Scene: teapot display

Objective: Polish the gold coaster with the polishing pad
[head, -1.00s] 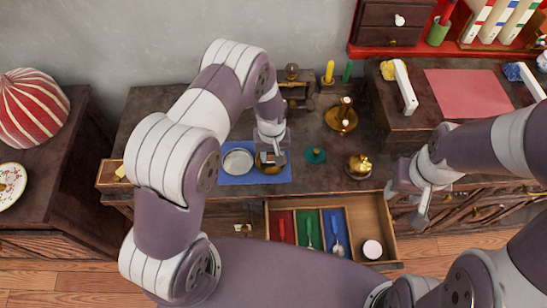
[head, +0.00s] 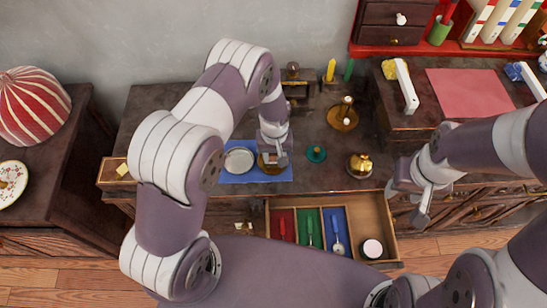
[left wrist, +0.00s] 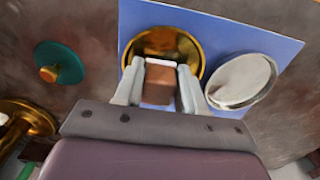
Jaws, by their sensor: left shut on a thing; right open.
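The gold coaster (left wrist: 190,48) lies on a blue mat (left wrist: 285,48), and in the head view it (head: 264,168) is partly hidden by my left gripper. My left gripper (head: 272,160) is over the coaster. In the left wrist view its fingers (left wrist: 160,88) are shut on a brown polishing pad with a whitish edge (left wrist: 159,84). The pad is over the inside of the coaster, at its near part. I cannot tell for sure whether it touches the surface. My right gripper (head: 422,205) is open and empty, at the right near the open drawer.
A silver coaster (head: 239,160) lies on the mat left of the gold one. A teal lid-like piece (head: 316,154) and brass pieces (head: 360,165) stand to the right. An open drawer (head: 383,215) with red, green and blue compartments juts out in front.

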